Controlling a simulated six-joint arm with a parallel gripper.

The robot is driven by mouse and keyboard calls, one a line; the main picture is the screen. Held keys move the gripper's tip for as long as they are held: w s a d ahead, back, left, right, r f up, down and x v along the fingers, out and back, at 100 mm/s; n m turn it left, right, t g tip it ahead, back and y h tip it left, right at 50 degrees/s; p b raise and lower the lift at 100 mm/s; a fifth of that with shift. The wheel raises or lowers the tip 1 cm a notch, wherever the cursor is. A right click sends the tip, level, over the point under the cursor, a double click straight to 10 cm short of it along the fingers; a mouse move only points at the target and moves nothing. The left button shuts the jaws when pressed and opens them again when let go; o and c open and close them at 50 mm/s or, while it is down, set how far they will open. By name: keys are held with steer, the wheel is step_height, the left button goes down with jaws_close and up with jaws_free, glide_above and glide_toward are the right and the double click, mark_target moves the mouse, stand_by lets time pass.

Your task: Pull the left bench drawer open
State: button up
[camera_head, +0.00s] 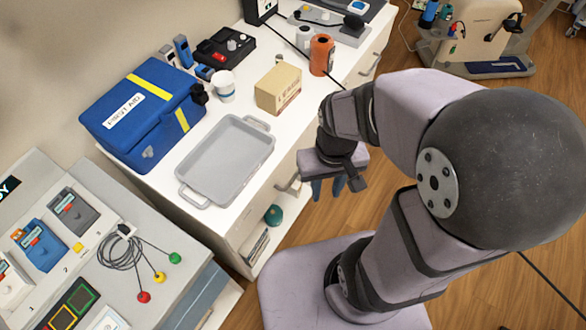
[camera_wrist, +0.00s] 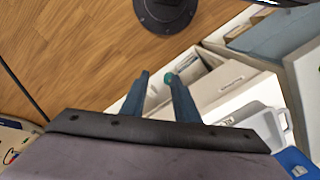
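The left bench drawer is in the front of the white bench (camera_head: 190,212), below the grey tray. Its grey handle (camera_head: 288,184) shows just left of my gripper (camera_head: 327,188) in the head view. I see no clear gap showing the drawer pulled out, but my arm hides part of its right side. My gripper points down in front of the bench. In the wrist view, the two blue fingers of my gripper (camera_wrist: 157,77) stand apart with nothing held between them. They look apart from the handle, which I cannot make out in the wrist view.
A grey tray (camera_head: 226,160), a blue bag (camera_head: 143,112), a cardboard box (camera_head: 279,88) and an orange bottle (camera_head: 321,55) stand on the bench. An open shelf below holds a teal object (camera_head: 273,214). Another handle (camera_head: 370,66) is farther right. Wooden floor (camera_head: 400,45) lies in front.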

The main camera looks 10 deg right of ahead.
steer(key=w+d+f+m+g+b, duration=0.15)
steer(key=w+f+b, duration=0.35)
steer(key=f, duration=0.6)
steer(key=w+a+r+m+t+y, duration=0.1)
steer(key=w+r+m+t, duration=0.2)
steer(key=w+m, duration=0.4)
steer(key=w, duration=0.3)
steer(key=shift+w+a+y+b, duration=0.25)
steer(key=shift+w+y+b, duration=0.05)
steer(key=shift+w, duration=0.05)
step_height(320, 180, down, 7)
steer(key=shift+w+a, duration=0.45)
steer(key=shift+c, duration=0.7)
jaws_close()
